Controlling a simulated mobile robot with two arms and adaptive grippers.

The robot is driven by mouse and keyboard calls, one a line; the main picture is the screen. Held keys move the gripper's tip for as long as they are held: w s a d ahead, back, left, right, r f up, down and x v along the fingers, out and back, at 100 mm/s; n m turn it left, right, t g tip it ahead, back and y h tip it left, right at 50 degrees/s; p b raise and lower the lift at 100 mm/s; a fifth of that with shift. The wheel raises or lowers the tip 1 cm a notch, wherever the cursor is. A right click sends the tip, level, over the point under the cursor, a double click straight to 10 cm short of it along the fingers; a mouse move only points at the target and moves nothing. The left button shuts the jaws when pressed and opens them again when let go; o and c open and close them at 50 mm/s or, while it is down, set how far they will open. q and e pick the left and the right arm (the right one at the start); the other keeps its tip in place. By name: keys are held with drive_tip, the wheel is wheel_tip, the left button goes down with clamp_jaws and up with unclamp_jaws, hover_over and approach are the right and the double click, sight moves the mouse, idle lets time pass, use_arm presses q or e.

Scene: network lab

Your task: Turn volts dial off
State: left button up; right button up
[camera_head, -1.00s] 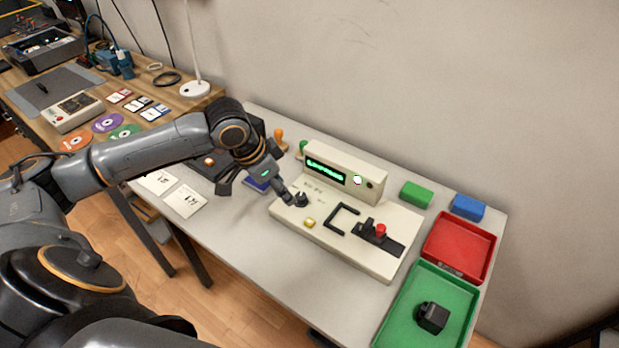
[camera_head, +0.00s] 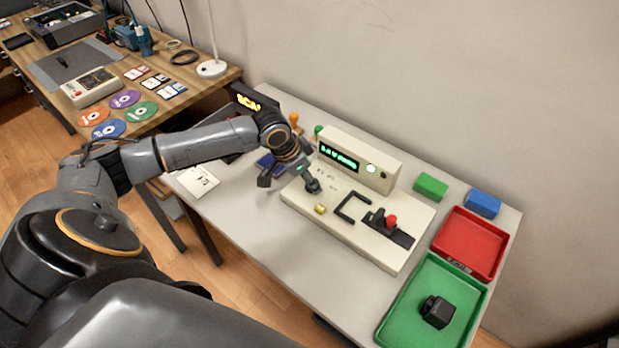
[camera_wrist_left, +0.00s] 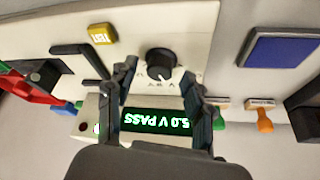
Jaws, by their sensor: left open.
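The volts dial (camera_wrist_left: 161,63) is a round black knob with a white pointer mark on the cream tester panel (camera_wrist_left: 200,25). In the left wrist view it sits just beyond and between the two fingertips of my left gripper (camera_wrist_left: 158,80), which is open with nothing between its fingers. The green display (camera_wrist_left: 157,119) appears upside down there and reads "5.0 V PASS". In the head view my left gripper (camera_head: 290,183) is at the left end of the tester (camera_head: 385,252), where a dark finger and the dial are hard to tell apart. My right gripper is not in view.
A yellow TEST button (camera_wrist_left: 102,34), a black handle (camera_head: 350,207) and a red-topped lever (camera_head: 391,221) share the panel. Green (camera_head: 431,186) and blue (camera_head: 483,204) blocks, a red tray (camera_head: 478,222) and a green tray (camera_head: 390,318) stand right.

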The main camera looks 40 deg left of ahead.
use_arm(q)
drive_tip(key=shift+w+d+f, duration=0.1)
drive_tip(key=shift+w+f, duration=0.05)
drive_tip(key=shift+f, duration=0.2)
drive_tip(key=shift+c, duration=0.8)
clamp_jaws()
drive_tip(key=shift+r+p, duration=0.15)
drive_tip(key=shift+p, duration=0.2)
drive_tip(key=n+p, duration=0.2)
drive_tip(key=p, duration=0.1)
drive_tip(key=n+y+p, duration=0.1)
drive_tip(key=n+p, duration=0.1)
drive_tip(key=p, duration=0.1)
drive_tip(key=n+y+p, duration=0.1)
drive_tip(key=n+p, duration=0.1)
drive_tip(key=p, duration=0.2)
drive_tip(key=shift+d+r, duration=0.15)
drive_tip(key=shift+d, duration=0.2)
drive_tip(key=shift+f+n+y+p, duration=0.2)
drive_tip(key=shift+n+y+p, duration=0.4)
drive_tip(key=shift+n+p, duration=0.75)
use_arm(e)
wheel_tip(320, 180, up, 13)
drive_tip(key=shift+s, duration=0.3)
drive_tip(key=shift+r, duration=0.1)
